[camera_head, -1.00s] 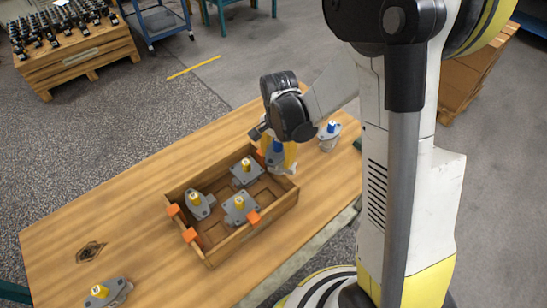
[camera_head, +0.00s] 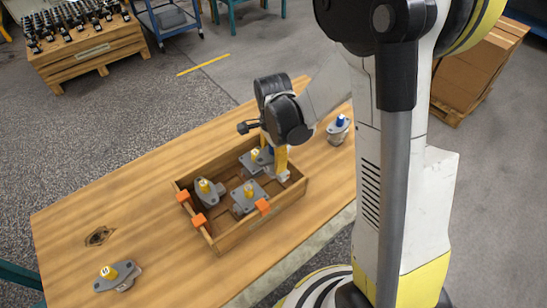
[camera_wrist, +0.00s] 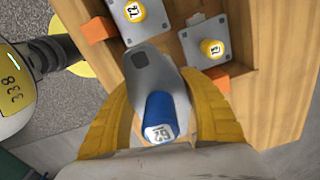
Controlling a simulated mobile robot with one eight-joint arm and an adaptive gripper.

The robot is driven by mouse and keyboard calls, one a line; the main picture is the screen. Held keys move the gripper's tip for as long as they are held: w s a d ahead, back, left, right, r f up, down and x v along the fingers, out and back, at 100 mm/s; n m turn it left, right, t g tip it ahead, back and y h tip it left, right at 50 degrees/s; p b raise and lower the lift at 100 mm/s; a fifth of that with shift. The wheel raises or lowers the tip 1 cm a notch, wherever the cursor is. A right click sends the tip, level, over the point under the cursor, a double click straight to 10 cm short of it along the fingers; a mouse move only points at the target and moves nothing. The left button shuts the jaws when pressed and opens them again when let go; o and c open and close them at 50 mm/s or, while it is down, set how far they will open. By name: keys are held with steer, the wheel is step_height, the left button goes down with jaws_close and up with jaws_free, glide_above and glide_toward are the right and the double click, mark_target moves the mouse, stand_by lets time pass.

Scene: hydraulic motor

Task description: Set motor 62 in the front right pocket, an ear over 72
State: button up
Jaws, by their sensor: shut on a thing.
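My gripper (camera_wrist: 160,115) is shut on motor 62, a grey body with a blue cap (camera_wrist: 160,116). The motor's grey flange points up the wrist picture, and its ear (camera_wrist: 139,59) appears to overlap the near edge of motor 72's plate (camera_wrist: 135,12). I cannot tell whether they touch. In the head view my gripper (camera_head: 281,162) is at the right end of the wooden crate (camera_head: 243,232), and the held motor is mostly hidden. Yellow-capped motors (camera_head: 206,191), (camera_head: 248,195) and (camera_head: 257,158) sit in the crate.
Orange tabs (camera_head: 198,220) sit on the crate's rim; one (camera_wrist: 98,30) is close to the held motor in the wrist view. Another blue-capped motor (camera_head: 339,129) stands on the table to the right. A yellow-capped motor (camera_head: 118,276) lies front left.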

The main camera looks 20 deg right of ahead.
steer(key=shift+f+b, duration=3.8)
steer(key=shift+f, duration=1.15)
steer(key=shift+f+b, duration=0.55)
steer(key=shift+f, duration=0.05)
steer(key=o, duration=1.5)
steer(key=shift+c, duration=0.2)
steer(key=shift+r, duration=0.1)
